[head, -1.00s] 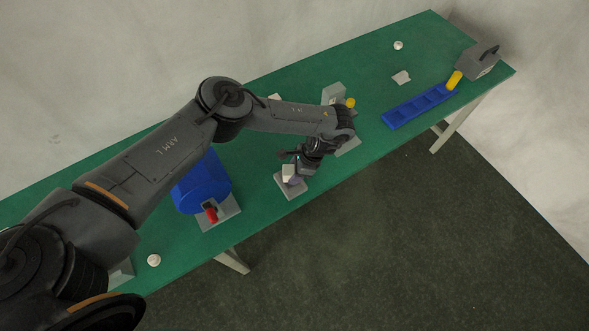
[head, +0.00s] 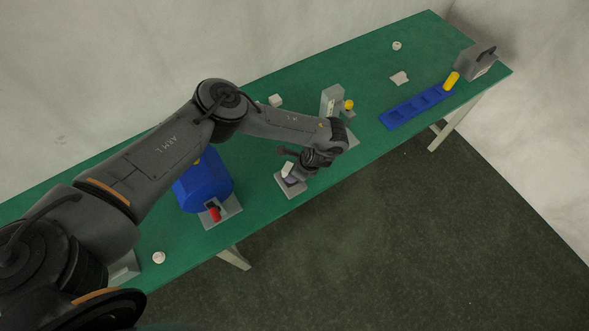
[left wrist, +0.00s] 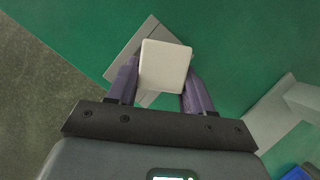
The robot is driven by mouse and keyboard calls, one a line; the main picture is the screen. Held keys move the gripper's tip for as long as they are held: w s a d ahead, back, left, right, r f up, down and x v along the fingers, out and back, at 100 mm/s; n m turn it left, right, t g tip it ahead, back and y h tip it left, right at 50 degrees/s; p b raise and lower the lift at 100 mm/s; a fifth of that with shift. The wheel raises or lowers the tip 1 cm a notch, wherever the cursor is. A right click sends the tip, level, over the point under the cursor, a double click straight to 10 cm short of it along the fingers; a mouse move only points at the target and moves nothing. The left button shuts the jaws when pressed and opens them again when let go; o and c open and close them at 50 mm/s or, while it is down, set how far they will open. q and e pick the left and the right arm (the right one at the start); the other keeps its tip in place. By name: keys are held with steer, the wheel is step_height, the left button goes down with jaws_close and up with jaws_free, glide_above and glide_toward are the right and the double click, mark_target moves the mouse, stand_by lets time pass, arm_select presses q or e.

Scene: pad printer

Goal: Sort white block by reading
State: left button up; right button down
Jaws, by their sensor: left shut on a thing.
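A white block (left wrist: 164,67) sits between the two purple fingers of my left gripper (left wrist: 158,88) in the left wrist view. The gripper is shut on it. In the head view the held white block (head: 287,169) is above a small grey plate (head: 291,191) near the table's front edge. I cannot tell whether the block touches the plate. Another white block (head: 275,100) lies near the back edge of the table. My right gripper is in no view.
A grey upright device (head: 332,98) with a yellow knob (head: 348,104) stands behind my wrist. A blue compartment tray (head: 402,114), a yellow cylinder (head: 451,80) and a grey box (head: 475,62) are at the right.

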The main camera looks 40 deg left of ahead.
arm_select(q)
steer(key=m+t+p, duration=0.1)
steer(key=m, duration=0.3)
steer(key=shift+r+t+p, duration=0.1)
steer(key=shift+t+p, duration=0.2)
steer(key=shift+p, duration=0.05)
steer(key=shift+m+t, duration=0.5)
steer(key=shift+m, duration=0.6)
steer(key=shift+s+d+p, duration=0.1)
steer(key=shift+s+p, duration=0.15)
steer(key=shift+p, duration=0.25)
steer(key=shift+s+d+p, duration=0.4)
steer(key=shift+s+p, duration=0.35)
steer(key=shift+s, duration=0.05)
steer(key=shift+f+b, duration=0.65)
steer(key=shift+f, duration=0.3)
steer(key=o, duration=1.1)
steer(key=shift+o, duration=0.2)
steer(key=shift+r, duration=0.1)
